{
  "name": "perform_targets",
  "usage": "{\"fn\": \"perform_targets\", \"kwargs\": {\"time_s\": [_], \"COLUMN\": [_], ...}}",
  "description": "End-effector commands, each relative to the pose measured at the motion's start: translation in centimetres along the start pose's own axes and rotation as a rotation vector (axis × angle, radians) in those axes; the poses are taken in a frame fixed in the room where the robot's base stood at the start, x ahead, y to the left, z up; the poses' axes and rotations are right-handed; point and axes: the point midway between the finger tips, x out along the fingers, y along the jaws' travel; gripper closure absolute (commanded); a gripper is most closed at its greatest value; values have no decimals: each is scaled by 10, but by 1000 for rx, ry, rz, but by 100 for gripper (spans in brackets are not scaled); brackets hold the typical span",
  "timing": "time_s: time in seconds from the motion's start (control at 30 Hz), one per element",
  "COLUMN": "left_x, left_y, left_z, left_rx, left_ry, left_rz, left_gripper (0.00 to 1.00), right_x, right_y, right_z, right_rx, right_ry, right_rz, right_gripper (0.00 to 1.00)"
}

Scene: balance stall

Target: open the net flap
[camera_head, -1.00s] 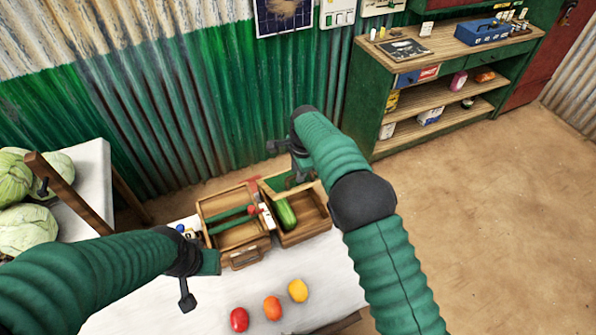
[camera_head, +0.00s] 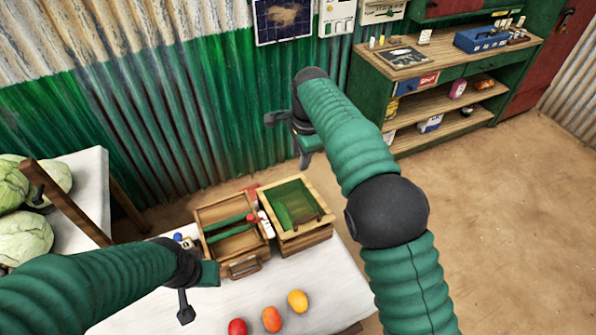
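The green net flap (camera_head: 294,203) lies over the top of the right-hand wooden box (camera_head: 308,238) on the white table. The cucumber in this box is no longer clear to see under the net. My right gripper (camera_head: 290,138) is above and behind the box, apart from the flap. Its two dark fingers are spread and nothing shows between them. My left gripper (camera_head: 196,292) is over the table, left of and in front of the boxes. Only one of its fingers shows clearly, so its opening is unclear.
An open wooden box (camera_head: 240,248) with green bars stands left of the netted box. Red (camera_head: 237,327), orange (camera_head: 271,319) and yellow (camera_head: 297,301) fruits lie in front. Cabbages (camera_head: 22,236) are at the left. The corrugated wall (camera_head: 180,120) rises behind.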

Motion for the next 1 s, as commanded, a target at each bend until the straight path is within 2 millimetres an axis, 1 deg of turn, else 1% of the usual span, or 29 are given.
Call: {"fn": "perform_targets", "kwargs": {"time_s": [0.03,0.1,0.23,0.37,0.77,0.87,0.97,1.0], "left_x": [1,0,0,0,0,0,0,0], "left_y": [0,0,0,0,0,0,0,0], "left_z": [0,0,0,0,0,0,0,0], "left_rx": [0,0,0,0,0,0,0,0], "left_ry": [0,0,0,0,0,0,0,0], "left_rz": [0,0,0,0,0,0,0,0], "left_gripper": [64,64,64,64,64,64,64,64], "right_x": [-12,-26,-41,-44,-43,-39,-30,-25], "right_y": [-1,-1,-1,0,1,15,49,69], "right_z": [0,-1,-1,-1,-2,-16,-41,-50], "right_rx": [0,0,0,0,-5,-54,-182,-252], "right_ry": [0,1,1,1,1,2,9,13], "right_rz": [-3,-2,0,1,1,2,-2,-4], "right_gripper": [66,66,66,66,66,66,66,66]}}
